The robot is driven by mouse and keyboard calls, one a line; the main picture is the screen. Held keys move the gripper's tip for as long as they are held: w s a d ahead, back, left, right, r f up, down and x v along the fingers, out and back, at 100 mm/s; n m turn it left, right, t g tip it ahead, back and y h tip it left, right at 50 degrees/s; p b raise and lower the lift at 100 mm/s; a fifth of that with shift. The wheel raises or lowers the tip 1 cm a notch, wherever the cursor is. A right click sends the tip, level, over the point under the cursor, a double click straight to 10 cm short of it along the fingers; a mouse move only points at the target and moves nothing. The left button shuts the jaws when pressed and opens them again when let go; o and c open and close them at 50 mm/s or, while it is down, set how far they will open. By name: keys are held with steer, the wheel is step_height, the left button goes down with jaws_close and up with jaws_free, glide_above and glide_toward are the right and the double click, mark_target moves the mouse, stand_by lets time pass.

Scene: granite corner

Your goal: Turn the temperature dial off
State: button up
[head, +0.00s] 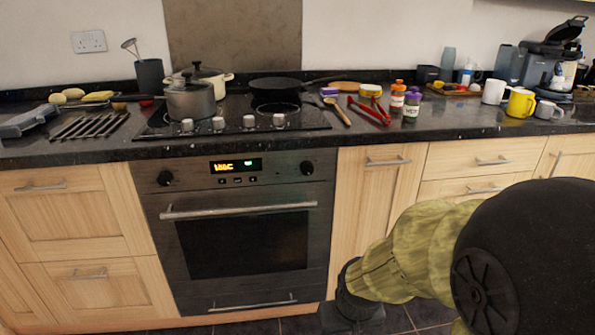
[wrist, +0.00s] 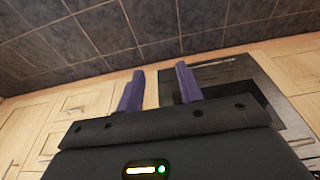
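The built-in oven (head: 245,245) has two round black dials on its front panel, a left dial (head: 165,178) and a right dial (head: 307,168), with a lit display between them. Their markings are too small to read, so I cannot tell which sets the temperature. My gripper (wrist: 158,88) shows two purple fingers spread apart with nothing between them. It is low in front of the cabinets, well away from both dials. In the wrist view part of the oven (wrist: 213,75) shows at the right; no dial is clearly visible there.
Above the oven is a hob with knobs (head: 218,123), a lidded pot (head: 190,100) and a pan (head: 275,88). The oven handle (head: 240,210) sticks out below the panel. Wooden cabinets (head: 375,200) flank the oven. The space before the dials is clear.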

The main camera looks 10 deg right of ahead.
steer(key=shift+s, duration=0.1)
steer(key=shift+o, duration=2.4)
steer(key=w+a+m+t+y+p, duration=0.2)
steer(key=w+m+t+y+p, duration=0.15)
steer(key=w+p, duration=0.4)
steer(key=w+a+m+t+y+p, duration=0.25)
steer(key=w+m+p, duration=0.25)
steer(key=w+p, duration=0.25)
steer(key=w+d+r+m+t+h+p, duration=0.2)
steer(key=w+d+r+m+t+p, duration=0.1)
steer(key=r+m, duration=0.3)
steer(key=w+d+r+m+t+h+p, duration=0.2)
steer(key=w+r+m+t+p, duration=0.3)
steer(key=m, duration=0.4)
steer(key=shift+w+d+r+m+t, duration=0.15)
steer(key=shift+d+r+m+t, duration=0.2)
steer(key=shift+d+r+t, duration=0.45)
